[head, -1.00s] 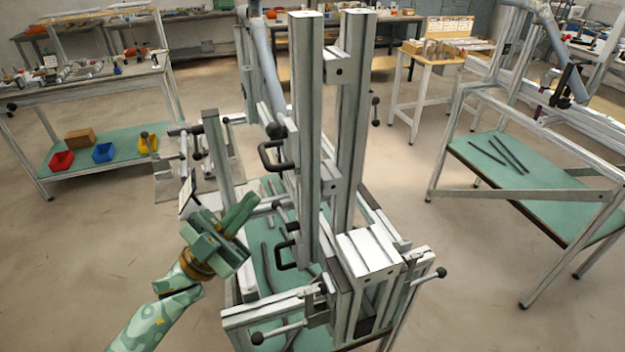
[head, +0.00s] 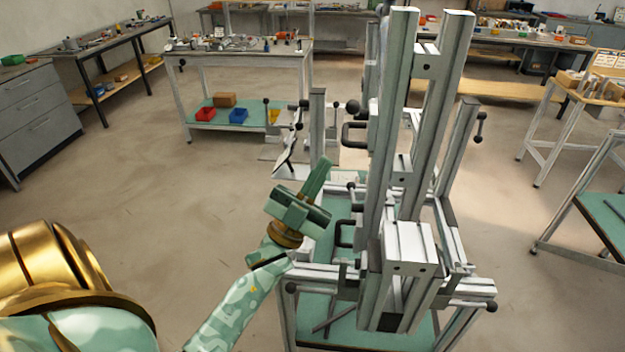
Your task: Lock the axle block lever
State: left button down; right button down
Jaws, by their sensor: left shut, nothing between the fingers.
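The frame jig (head: 455,70) is a tall rig of grey aluminium profiles on a green-topped stand, right of the middle. It carries several levers with black knobs, among them one at upper left (head: 353,107), one at far right (head: 481,127) and one at lower right (head: 489,305). I cannot tell which is the axle block lever. My left gripper (head: 320,172) is green, shut and empty. It points up, just left of the jig, and partly covers the jig's left side. I cannot tell whether it touches anything. My right gripper is out of view.
Black loop handles (head: 355,133) stick out from the jig's left side. A workbench (head: 190,66) with red and blue bins stands behind on the left. A grey drawer cabinet (head: 38,120) is at far left. The floor left of the jig is clear.

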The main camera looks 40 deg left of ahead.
aim_at(344, 129)
pick_arm(q)
jog(key=p+x, duration=0.2)
jog(key=x, duration=0.6)
jog(key=shift+w+a+r, duration=0.15)
jog(key=shift+w, duration=0.05)
jog(key=shift+w+a+r+n+g+y+p, duration=0.2)
jog(key=shift+r+n+g+y+p, duration=0.75)
jog(key=shift+p, duration=2.1)
jog(key=shift+w+a+r+n+g+y+p, duration=0.1)
jog(key=shift+w+r+n+g+y+p, duration=0.4)
jog(key=shift+n+y+p, duration=1.75)
jog(key=shift+w+a+r+n+g+y+p, duration=0.2)
jog(key=shift+r+g+p, duration=0.55)
jog(key=shift+p, duration=3.15)
jog(key=shift+a+r, duration=0.1)
jog(key=shift+r, duration=0.15)
